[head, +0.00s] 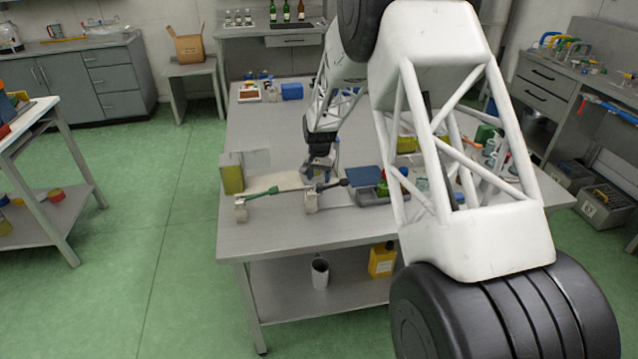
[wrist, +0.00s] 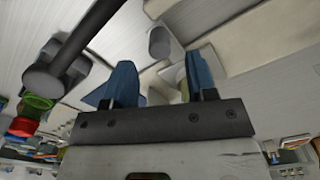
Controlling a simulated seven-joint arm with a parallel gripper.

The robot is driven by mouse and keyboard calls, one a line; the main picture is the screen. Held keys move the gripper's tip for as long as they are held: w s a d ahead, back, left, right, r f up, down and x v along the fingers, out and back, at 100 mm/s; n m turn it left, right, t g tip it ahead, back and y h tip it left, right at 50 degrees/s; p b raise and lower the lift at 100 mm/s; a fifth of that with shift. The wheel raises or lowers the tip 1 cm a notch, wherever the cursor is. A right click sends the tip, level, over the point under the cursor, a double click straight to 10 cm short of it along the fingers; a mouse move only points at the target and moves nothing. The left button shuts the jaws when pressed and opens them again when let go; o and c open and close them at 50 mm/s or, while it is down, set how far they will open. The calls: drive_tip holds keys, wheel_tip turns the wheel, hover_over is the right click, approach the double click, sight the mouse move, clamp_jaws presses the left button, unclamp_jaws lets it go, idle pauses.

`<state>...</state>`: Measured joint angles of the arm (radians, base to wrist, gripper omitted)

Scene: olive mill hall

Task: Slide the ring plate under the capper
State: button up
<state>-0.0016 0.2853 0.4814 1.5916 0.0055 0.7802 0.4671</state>
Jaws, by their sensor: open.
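My gripper (head: 322,172) is over the near part of the steel table, close to a long bar (head: 275,191) with a green section and a dark grip. In the wrist view its two blue fingers (wrist: 158,84) are spread, with no object clearly held between them. A dark rod with a round end (wrist: 42,82) passes left of the fingers. A grey cylinder (wrist: 159,42) and pale blocks (wrist: 190,57) lie beyond the fingertips. I cannot tell which part is the capper or make out the ring plate; my arm hides part of this area.
On the table (head: 275,235), a yellow-green tin (head: 231,173) stands at the left. Pale blocks (head: 311,201) sit near the front. A blue flat item (head: 362,176) and a grey bin (head: 368,196) lie right of the gripper.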

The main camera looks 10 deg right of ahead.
sight(319, 184)
drive_tip(key=shift+r, duration=1.6)
drive_tip(key=shift+n, duration=1.8)
drive_tip(key=shift+f, duration=0.1)
drive_tip(key=shift+f, duration=3.8)
clamp_jaws()
